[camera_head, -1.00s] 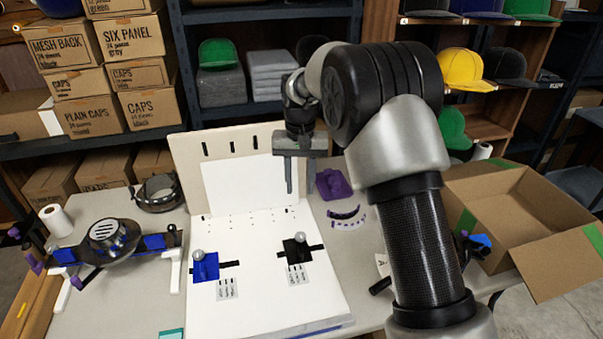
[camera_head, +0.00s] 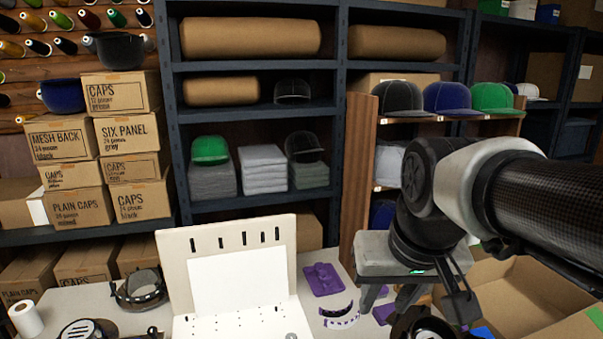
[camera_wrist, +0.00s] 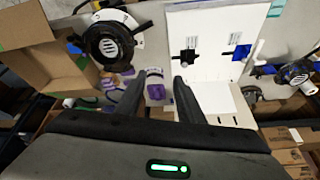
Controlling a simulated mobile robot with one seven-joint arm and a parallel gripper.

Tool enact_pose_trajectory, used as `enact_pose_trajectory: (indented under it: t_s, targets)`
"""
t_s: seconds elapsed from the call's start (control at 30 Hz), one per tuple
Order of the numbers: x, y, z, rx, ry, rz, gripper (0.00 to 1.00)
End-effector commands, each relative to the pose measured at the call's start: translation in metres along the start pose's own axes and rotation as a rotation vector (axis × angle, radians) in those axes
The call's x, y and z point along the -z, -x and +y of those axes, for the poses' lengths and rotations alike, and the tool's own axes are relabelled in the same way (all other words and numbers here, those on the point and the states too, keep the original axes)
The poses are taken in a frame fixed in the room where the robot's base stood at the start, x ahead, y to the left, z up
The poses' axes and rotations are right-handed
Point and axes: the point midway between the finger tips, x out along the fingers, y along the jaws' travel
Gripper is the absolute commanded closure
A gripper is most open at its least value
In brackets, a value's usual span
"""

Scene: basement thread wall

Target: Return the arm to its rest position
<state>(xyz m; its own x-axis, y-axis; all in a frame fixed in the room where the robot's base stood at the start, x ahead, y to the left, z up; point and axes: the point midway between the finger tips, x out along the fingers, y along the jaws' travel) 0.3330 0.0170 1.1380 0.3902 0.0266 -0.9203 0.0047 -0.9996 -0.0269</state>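My gripper (camera_head: 385,305) hangs at the lower right of the head view, fingers pointing down, above the right part of the table beside the white board. In the wrist view my gripper (camera_wrist: 160,80) has two dark fingers standing apart with nothing between them. My arm reaches in from the right edge of the head view, bent at the wrist joint. The table under the gripper is partly hidden by the arm.
A white board (camera_head: 238,282) stands on the table left of the gripper. Purple pieces (camera_head: 323,279) lie between. An open cardboard box (camera_head: 525,300) is at the right, under the arm. Shelves (camera_head: 255,121) with caps and boxes (camera_head: 118,95) stand behind.

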Motion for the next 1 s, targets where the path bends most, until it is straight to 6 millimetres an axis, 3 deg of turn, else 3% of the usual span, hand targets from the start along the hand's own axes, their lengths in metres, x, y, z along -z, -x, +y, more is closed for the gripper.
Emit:
enact_pose_trajectory:
  t_s: [0.1,0.33,0.4,0.8,1.0]
  targets:
    - [-0.027,0.006,0.008,-0.01,0.001,0.039,0.66]
    - [-0.069,0.008,0.018,-0.029,0.006,0.099,0.66]
    - [-0.055,0.032,0.017,-0.027,0.008,0.093,0.66]
    - [-0.022,0.108,0.014,-0.026,0.007,0.091,0.66]
    - [-0.012,0.133,0.013,-0.026,0.007,0.091,0.66]
